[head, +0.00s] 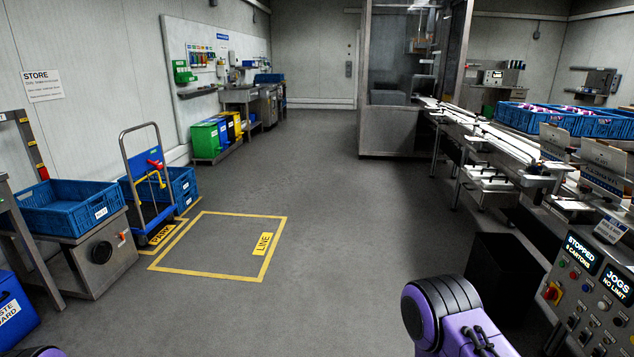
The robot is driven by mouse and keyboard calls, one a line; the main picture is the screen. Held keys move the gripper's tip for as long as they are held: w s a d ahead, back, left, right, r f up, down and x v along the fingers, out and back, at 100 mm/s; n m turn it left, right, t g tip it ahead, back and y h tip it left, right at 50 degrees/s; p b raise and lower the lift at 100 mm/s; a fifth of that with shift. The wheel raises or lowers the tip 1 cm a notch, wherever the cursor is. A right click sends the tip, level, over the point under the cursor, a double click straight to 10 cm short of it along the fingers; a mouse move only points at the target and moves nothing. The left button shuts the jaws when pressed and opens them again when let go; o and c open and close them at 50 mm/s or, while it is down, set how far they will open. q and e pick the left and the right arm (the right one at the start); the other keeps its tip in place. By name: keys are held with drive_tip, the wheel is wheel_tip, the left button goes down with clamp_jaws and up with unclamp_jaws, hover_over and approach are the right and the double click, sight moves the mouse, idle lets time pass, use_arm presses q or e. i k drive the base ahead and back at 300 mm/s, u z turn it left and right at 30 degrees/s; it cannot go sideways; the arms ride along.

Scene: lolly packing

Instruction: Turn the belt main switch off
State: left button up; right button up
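A control panel (600,318) stands at the lower right edge of the head view. On its left side is a rotary switch with a red handle on a yellow plate (553,293), which looks like the belt main switch; its exact position is too small to tell. Small buttons and dark knobs sit beside and below it. A purple and black link of my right arm shows at the bottom, left of the panel and apart from the switch in the picture. Neither gripper is in view. Only a sliver of purple shows at the bottom left.
The panel displays (580,253) read "STOPPED" and "JOGS NO LIMIT". The conveyor (500,142) runs back from the panel, with blue crates (535,118) beyond it. A dark box (500,272) stands left of the panel. A blue trolley (152,205) stands left; the middle floor is clear.

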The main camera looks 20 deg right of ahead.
sight(551, 292)
drive_tip(key=z, duration=0.35)
drive_tip(key=i, duration=1.9)
drive_tip(key=z, duration=1.25)
drive_tip(key=i, duration=0.95)
drive_tip(key=z, duration=1.6)
drive_tip(key=i, duration=0.55)
drive_tip(key=z, duration=0.4)
